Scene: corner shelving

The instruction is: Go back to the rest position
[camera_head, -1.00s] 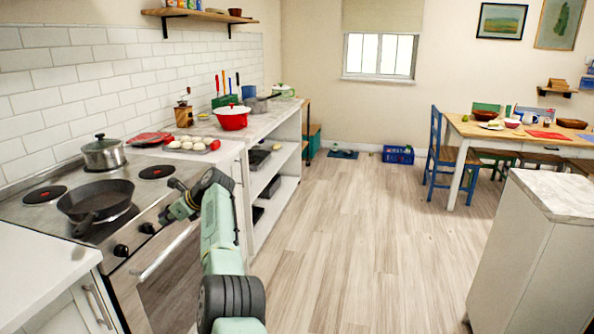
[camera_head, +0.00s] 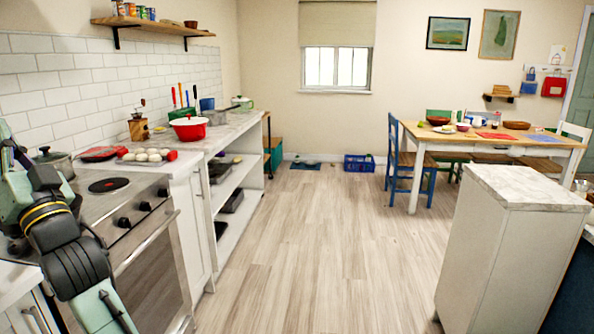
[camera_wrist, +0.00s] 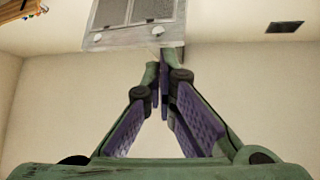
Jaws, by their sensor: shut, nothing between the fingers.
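My gripper shows in the wrist view (camera_wrist: 162,85), with its two purple-padded fingers together at the tips and nothing between them. Behind the fingers are a plain cream surface and a grey-white panelled unit at the top. In the head view, my folded arm fills the lower left, in front of the stove (camera_head: 140,215). The gripper itself cannot be made out in the head view. The arm hides part of the cooktop and of the grey lidded pot (camera_head: 57,160).
A counter holds a red pot (camera_head: 189,131) and a tray of white round items (camera_head: 147,155). A white island (camera_head: 515,245) stands at right. A dining table (camera_head: 480,140) with chairs is at the back right. The wooden floor (camera_head: 320,240) between is clear.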

